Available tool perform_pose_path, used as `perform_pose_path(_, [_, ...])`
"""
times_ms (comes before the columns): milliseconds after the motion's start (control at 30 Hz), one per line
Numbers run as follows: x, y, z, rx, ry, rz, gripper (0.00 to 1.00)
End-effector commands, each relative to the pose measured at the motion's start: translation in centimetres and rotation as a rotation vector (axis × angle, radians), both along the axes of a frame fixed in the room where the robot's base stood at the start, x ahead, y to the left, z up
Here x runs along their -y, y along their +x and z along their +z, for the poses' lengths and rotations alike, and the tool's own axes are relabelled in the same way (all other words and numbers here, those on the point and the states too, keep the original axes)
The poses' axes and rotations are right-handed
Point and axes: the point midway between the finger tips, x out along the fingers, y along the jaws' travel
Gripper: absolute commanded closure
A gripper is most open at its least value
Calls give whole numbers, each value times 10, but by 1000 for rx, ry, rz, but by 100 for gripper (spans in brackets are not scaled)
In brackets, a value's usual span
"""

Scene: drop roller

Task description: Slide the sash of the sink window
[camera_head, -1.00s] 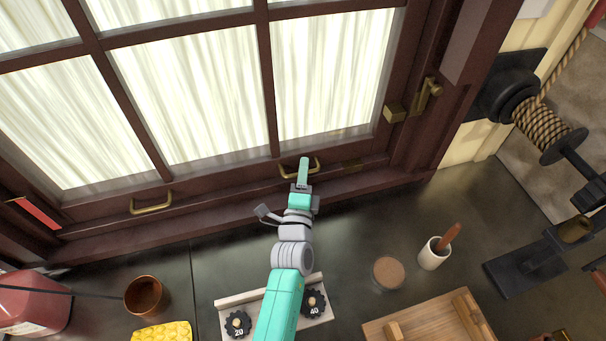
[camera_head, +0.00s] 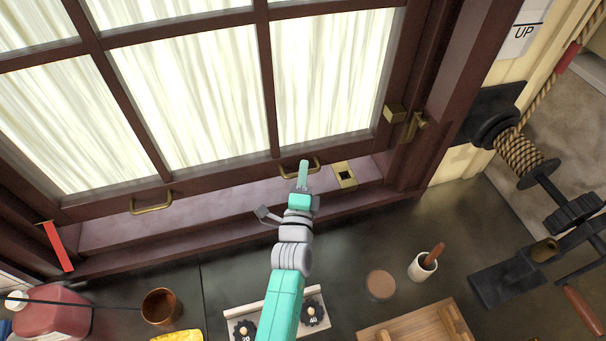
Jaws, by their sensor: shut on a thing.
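The window sash (camera_head: 225,180) is a dark red-brown frame with pale curtained panes behind it, filling the upper left. Its bottom rail carries a left brass handle (camera_head: 151,204) and a right brass handle (camera_head: 287,173). My gripper (camera_head: 303,178) is shut on the right handle, and its fingers hide part of it. A pale purple-brown sill (camera_head: 210,208) shows below the rail, so the sash stands clear of it. A brass plate with a dark square hole (camera_head: 345,176) sits on the sill just right of my gripper.
A brass latch (camera_head: 416,125) is on the right jamb, with a red strip (camera_head: 58,246) at the left jamb. A rope winch (camera_head: 522,155) stands at right beneath a sign reading UP (camera_head: 523,38). The dark counter below holds a copper cup (camera_head: 160,307), weights and a white pot (camera_head: 422,267).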

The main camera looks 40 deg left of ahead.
Motion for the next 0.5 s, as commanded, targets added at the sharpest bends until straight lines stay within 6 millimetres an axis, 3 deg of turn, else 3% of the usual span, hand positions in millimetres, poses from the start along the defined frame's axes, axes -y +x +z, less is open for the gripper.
perform_pose_path(33, [0,0,30,4,0,-1,100])
perform_pose_path(200, [1,0,68,2,-1,0,100])
perform_pose_path(500, [0,0,104,-1,-3,-1,100])
